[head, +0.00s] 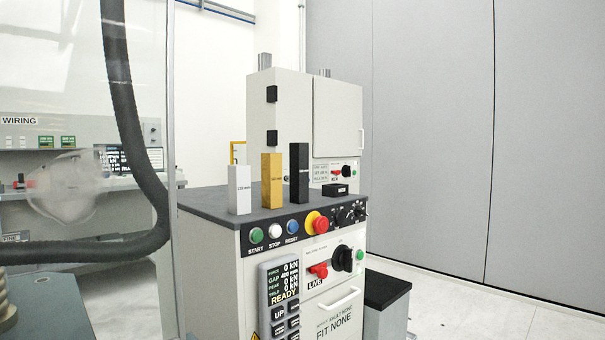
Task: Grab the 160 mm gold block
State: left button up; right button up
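The gold block (271,181) stands upright on the dark top of the test machine's cabinet (215,198) in the head view. It is in the middle of a row of three blocks. A shorter silver-grey block (239,190) stands to its left, and a taller black block (299,174) stands to its right. The gold block is apart from any gripper. Its printed label is too small to read surely. Neither of my grippers shows in this view.
A small black box (335,188) lies right of the blocks. Buttons and a red emergency knob (317,223) line the front edge. A tall grey cabinet (337,115) stands behind. A thick black hose (128,120) hangs at left. Floor is clear at right.

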aim_at(271, 164)
jog(key=i+l+u, duration=0.1)
jog(key=i+l, duration=0.35)
jog(key=i+l+u, duration=0.1)
jog(key=i+l, duration=0.15)
jog(key=i+l+u, duration=0.1)
jog(key=i+l, duration=0.15)
jog(key=l, duration=0.25)
jog(key=i+l+u, duration=0.1)
jog(key=l, duration=0.25)
jog(key=i+l, duration=0.1)
jog(key=l, duration=0.3)
jog(key=i+l+u, duration=0.15)
jog(key=l, duration=0.25)
jog(key=i+l, duration=0.1)
jog(key=l, duration=0.3)
jog(key=l+u, duration=0.1)
jog(key=l, duration=0.25)
jog(key=k+l+u, duration=0.1)
jog(key=l, duration=0.3)
jog(key=k+l, duration=0.1)
jog(key=l, duration=0.25)
jog(key=u, duration=0.05)
